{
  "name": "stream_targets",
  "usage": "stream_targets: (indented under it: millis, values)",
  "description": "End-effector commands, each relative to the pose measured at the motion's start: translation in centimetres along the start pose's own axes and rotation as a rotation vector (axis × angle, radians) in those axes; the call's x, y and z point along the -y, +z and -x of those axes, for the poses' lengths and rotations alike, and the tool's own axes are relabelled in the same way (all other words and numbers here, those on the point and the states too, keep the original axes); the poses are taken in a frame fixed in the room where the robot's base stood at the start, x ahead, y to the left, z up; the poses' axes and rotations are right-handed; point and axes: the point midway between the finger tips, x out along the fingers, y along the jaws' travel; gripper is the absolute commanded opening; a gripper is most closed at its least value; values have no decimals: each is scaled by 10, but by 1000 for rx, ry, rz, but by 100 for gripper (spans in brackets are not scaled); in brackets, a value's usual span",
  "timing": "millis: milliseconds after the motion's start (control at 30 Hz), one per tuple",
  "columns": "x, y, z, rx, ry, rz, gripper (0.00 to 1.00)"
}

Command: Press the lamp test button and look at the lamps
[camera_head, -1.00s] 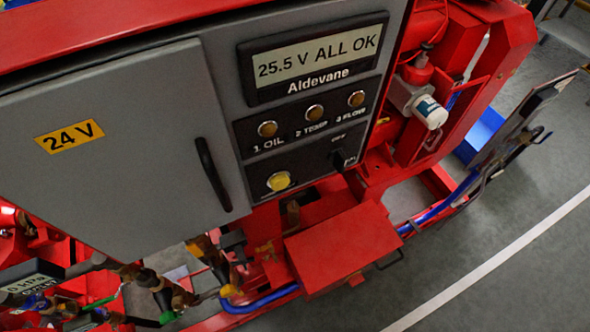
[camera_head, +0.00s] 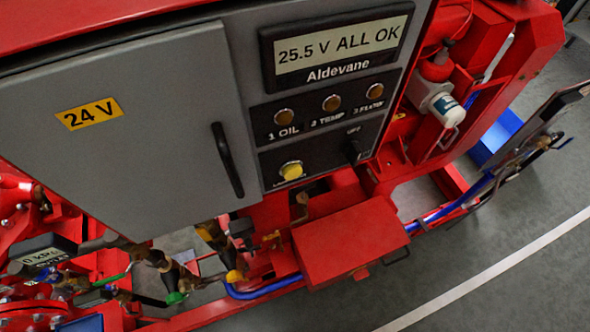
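The yellow round button (camera_head: 291,170) sits at the lower left of the control panel, below the lamps; its label is too small to read. A black switch (camera_head: 352,148) marked OFF is to the right of the button. My gripper is not in view.
The grey cabinet door (camera_head: 130,150) has a black handle (camera_head: 227,160) and a 24 V label (camera_head: 89,114). A red box (camera_head: 350,243) juts out below the panel. Pipes and valves (camera_head: 170,270) crowd the lower left. Open grey floor (camera_head: 490,270) with a white line lies at right.

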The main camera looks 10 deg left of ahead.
Motion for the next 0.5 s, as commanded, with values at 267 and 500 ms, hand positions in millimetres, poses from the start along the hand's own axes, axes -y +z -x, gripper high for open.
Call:
stream_targets:
  millis: [267,500]
  values:
    - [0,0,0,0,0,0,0]
    - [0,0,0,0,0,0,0]
